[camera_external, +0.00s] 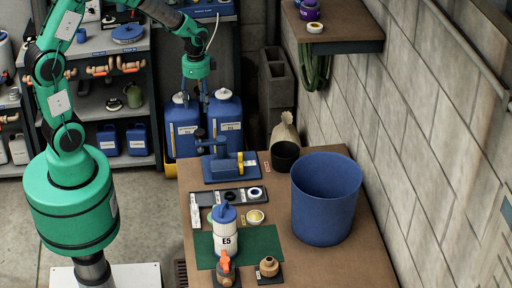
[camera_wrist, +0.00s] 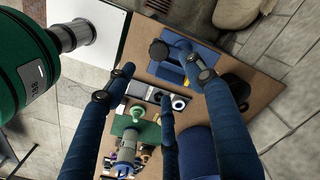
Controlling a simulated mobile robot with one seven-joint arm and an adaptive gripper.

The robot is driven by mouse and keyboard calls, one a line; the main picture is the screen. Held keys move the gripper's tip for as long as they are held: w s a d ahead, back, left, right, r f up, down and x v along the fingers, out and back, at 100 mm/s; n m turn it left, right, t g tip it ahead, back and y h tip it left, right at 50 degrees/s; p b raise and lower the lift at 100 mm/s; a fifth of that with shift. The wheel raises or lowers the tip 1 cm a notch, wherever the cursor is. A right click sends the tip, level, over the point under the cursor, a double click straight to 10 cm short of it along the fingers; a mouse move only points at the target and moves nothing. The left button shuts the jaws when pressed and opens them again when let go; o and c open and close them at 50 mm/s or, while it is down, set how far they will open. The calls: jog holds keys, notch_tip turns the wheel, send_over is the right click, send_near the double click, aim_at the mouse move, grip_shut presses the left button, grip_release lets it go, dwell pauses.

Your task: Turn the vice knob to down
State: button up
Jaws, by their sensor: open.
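The blue vice (camera_external: 221,166) sits on a dark blue base at the far end of the brown table, with a yellow strip at its right. A dark round knob (camera_external: 200,133) stands up at its left. In the wrist view the vice (camera_wrist: 197,47) is beyond my fingertips, and its dark knob (camera_wrist: 158,50) is at its left. My gripper (camera_external: 196,100) hangs above and slightly left of the vice. In the wrist view my gripper (camera_wrist: 162,72) has its blue fingers spread apart, with nothing between them. I cannot tell how the knob is turned.
A big blue bin (camera_external: 325,205) and a dark pot (camera_external: 285,157) stand at the table's right. A white E5 bottle (camera_external: 226,238), an orange-topped fitting (camera_external: 225,268) and small parts stand nearer. Blue jugs (camera_external: 182,128) stand behind. A block wall (camera_external: 400,120) bounds the right.

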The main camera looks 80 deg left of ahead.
aim_at(200, 131)
dwell(0.3)
jog(key=a+n+h+p, duration=0.1)
jog(key=n+p, duration=0.1)
jog(key=n, duration=0.4)
jog(key=w+a+n+g+h+p, duration=0.1)
jog(key=a+n+p, duration=0.1)
jog(key=n, duration=0.4)
jog(key=w+a+n+h+p, duration=0.1)
jog(key=a+n+h+p, duration=0.1)
jog(key=n+p, duration=0.2)
jog(key=shift+a+r+n+g, duration=0.1)
jog(key=shift+n+g, duration=0.1)
jog(key=shift+n, duration=0.5)
jog(key=shift+a+r+n+g, duration=0.1)
jog(key=shift+n+g, duration=0.1)
jog(key=shift+n, duration=0.5)
jog(key=shift+f, duration=0.15)
jog(key=p+x, duration=0.1)
jog(key=x, duration=1.2)
jog(key=shift+d+f, duration=0.25)
jog(key=c, duration=1.1)
